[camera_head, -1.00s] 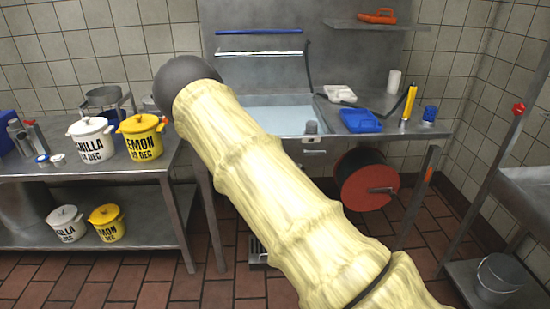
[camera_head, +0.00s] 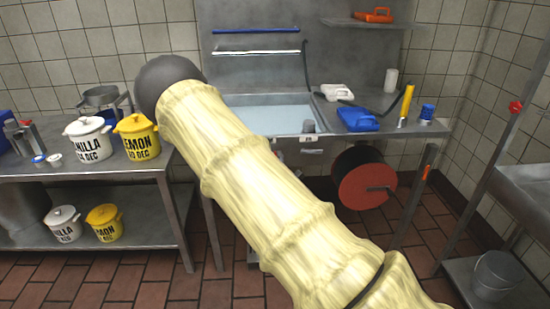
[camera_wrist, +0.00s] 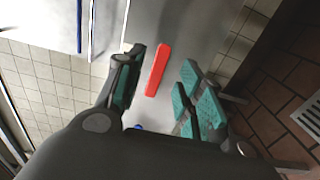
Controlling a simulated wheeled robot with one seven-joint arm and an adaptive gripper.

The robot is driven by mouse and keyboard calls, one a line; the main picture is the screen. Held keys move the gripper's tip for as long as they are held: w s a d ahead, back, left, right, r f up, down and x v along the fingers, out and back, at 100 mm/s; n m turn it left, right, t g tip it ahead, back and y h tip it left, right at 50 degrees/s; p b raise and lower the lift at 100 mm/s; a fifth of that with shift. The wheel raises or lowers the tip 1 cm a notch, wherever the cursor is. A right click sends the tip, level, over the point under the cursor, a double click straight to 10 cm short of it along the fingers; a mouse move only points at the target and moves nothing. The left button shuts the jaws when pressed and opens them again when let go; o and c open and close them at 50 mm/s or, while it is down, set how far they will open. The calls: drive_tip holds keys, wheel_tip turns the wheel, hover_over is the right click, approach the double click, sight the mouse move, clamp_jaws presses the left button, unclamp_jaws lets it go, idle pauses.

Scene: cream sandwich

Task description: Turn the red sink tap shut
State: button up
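A red bar-shaped lever (camera_wrist: 157,70), which looks like the tap handle, shows in the wrist view against grey metal. My gripper (camera_wrist: 162,62) is open, with teal-padded fingers on either side of the lever in the picture. I cannot tell whether a finger touches it. In the head view the sink basin (camera_head: 275,112) is pale blue and set in a steel counter. My thick pale-yellow sleeved arm covers the left part of the sink front. My gripper and the lever are hidden there.
A steel table on the left holds a white pot (camera_head: 88,140) and a yellow pot (camera_head: 137,137). A red hose reel (camera_head: 365,178) hangs under the counter. Tiled floor lies in front.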

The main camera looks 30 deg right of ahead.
drive_tip(key=v, duration=0.7)
drive_tip(key=shift+s+a, duration=0.15)
drive_tip(key=shift+s, duration=0.15)
drive_tip(key=s+a+f+m+g+y+p, duration=0.2)
drive_tip(key=s+a+f+m+g, duration=0.15)
drive_tip(key=s+f, duration=0.55)
drive_tip(key=s+a+f+m+g+y+p, duration=0.25)
drive_tip(key=s+a+f+g, duration=0.2)
drive_tip(key=s+f, duration=0.45)
drive_tip(key=s+a+f+m+g+y+p, duration=0.2)
drive_tip(key=s+a+m+g, duration=0.1)
drive_tip(key=s+a, duration=0.5)
drive_tip(key=s+a+f+m+g+y+p, duration=0.2)
drive_tip(key=s+a, duration=0.6)
drive_tip(key=s, duration=0.7)
drive_tip(key=f+m+g, duration=0.1)
drive_tip(key=g, duration=0.1)
drive_tip(key=shift+s+a+f+m+g+y, duration=0.2)
drive_tip(key=shift+s+f+m+g+y, duration=0.05)
drive_tip(key=shift+s+m+g+y, duration=0.1)
drive_tip(key=shift+w, duration=0.1)
